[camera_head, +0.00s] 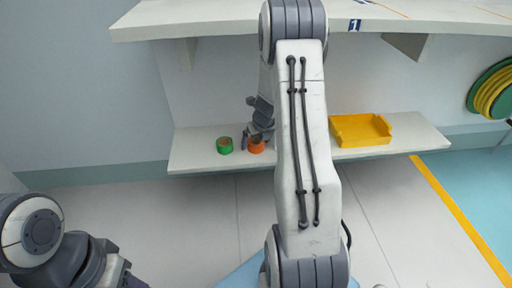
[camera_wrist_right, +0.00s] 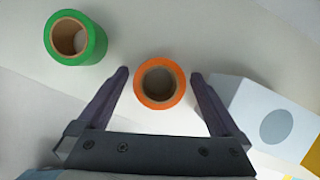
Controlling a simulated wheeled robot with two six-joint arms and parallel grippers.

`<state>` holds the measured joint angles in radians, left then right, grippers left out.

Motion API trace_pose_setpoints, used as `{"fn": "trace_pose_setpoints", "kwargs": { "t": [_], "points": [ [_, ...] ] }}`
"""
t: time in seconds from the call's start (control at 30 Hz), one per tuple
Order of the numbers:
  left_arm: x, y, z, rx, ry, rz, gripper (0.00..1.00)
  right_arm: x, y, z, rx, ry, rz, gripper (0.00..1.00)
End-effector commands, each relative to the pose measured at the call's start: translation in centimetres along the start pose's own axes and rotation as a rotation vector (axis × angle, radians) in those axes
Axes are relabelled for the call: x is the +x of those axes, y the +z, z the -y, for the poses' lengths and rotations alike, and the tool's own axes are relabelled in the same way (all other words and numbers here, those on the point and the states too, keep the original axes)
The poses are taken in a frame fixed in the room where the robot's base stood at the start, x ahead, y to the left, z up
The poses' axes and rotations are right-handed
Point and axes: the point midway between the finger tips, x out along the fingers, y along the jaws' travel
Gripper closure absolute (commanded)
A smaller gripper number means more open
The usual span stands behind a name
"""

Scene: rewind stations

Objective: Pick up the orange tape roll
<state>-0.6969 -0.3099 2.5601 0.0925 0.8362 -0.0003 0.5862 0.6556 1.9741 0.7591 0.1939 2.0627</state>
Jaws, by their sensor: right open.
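The orange tape roll (camera_wrist_right: 160,102) has a brown core and stands with its hole facing my right wrist camera. In the head view the orange roll (camera_head: 256,147) is on the lower shelf (camera_head: 205,158), partly hidden by my right gripper (camera_head: 259,131). In the wrist view my right gripper (camera_wrist_right: 160,74) is open, with one fingertip on each side of the roll and a visible gap on both sides. Nothing is held. My left arm shows at the lower left of the head view, but its fingertips cannot be seen.
A green tape roll (camera_head: 224,146) stands just left of the orange one; it also shows in the wrist view (camera_wrist_right: 95,42). A white box (camera_wrist_right: 262,115) is close to the right finger. A yellow tray (camera_head: 360,131) is farther right. An upper shelf (camera_head: 200,18) overhangs.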

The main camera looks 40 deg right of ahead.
Motion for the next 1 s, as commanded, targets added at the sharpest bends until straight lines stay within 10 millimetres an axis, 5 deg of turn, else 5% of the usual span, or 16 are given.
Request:
{"fn": "trace_pose_setpoints", "kwargs": {
  "t": [0.03,0.23,0.67,1.0],
  "points": [
    [-0.1,0.0,0.0,0.000,0.000,0.000,0.50,-0.1,0.0,0.0,0.000,0.000,0.000,0.04],
    [-0.1,0.0,0.0,0.000,0.000,0.000,0.50,-0.1,0.0,0.0,0.000,0.000,0.000,0.80],
    [-0.8,-0.1,-0.1,0.000,0.000,0.000,0.50,-0.9,0.1,-0.1,0.001,-0.001,0.001,0.83],
    [-4.8,-0.3,-0.3,0.000,0.000,0.000,0.50,-4.7,1.5,-0.1,0.000,-0.001,0.001,0.83]
  ]
}}
